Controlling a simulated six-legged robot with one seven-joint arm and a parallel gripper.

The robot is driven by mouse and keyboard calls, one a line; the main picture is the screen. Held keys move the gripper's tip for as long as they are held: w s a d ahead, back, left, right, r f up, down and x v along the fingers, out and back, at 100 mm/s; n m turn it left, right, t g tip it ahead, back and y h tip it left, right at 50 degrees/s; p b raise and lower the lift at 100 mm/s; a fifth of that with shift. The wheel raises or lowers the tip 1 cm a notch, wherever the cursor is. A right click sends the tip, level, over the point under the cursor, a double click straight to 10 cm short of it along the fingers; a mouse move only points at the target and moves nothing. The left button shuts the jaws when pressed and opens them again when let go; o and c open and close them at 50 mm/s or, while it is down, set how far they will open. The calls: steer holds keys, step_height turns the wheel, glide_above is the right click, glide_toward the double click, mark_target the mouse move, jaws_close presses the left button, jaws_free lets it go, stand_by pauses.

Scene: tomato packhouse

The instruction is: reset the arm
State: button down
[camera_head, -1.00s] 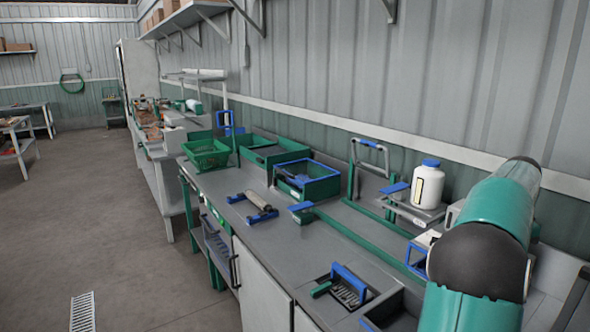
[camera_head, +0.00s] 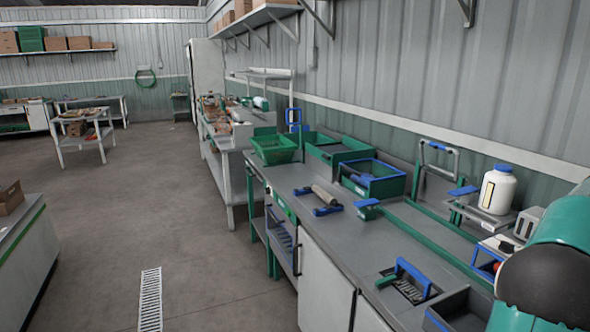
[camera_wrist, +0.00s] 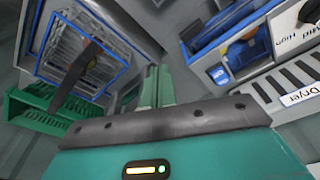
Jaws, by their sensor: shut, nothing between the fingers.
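My gripper (camera_wrist: 156,86) shows in the wrist view as two green fingers close together, shut and empty, beyond a dark plate with small lights on a teal housing. It points toward a grey surface. A grey wire rack with a blue edge (camera_wrist: 126,74) lies to its upper left, and a green slotted piece (camera_wrist: 40,112) lies to its left. A panel labelled Dryer (camera_wrist: 303,95) is to its right. In the head view only my teal arm with a black joint shows at the right edge; my gripper is out of that view.
The grey workbench (camera_head: 340,240) runs along the wall. The floor (camera_head: 110,215) left of the bench is clear, with a drain grate (camera_head: 150,300).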

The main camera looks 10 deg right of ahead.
steer(key=w+a+r+n+t, duration=0.1)
steer(key=w+a+r+n, duration=0.2)
steer(key=a, duration=0.8)
steer(key=w+a+n+t, duration=0.2)
steer(key=w+a+n, duration=0.15)
steer(key=a, duration=0.75)
steer(key=w+a+r+n+t, duration=0.1)
steer(key=w+a+r+n, duration=0.3)
steer(key=a, duration=0.7)
steer(key=s+a+f+n, duration=0.3)
steer(key=a+n, duration=0.1)
steer(key=a, duration=0.4)
steer(key=s+a+f+n+t+y, duration=0.1)
steer(key=s+a+f+n, duration=0.2)
steer(key=a, duration=0.5)
steer(key=s+a+f+n+t, duration=0.1)
steer(key=s+a+f+n, duration=0.2)
steer(key=a, duration=0.5)
steer(key=shift+s+a+n+y, duration=0.35)
steer(key=shift+s+n, duration=0.5)
steer(key=shift+s, duration=0.3)
steer(key=shift+d, duration=0.2)
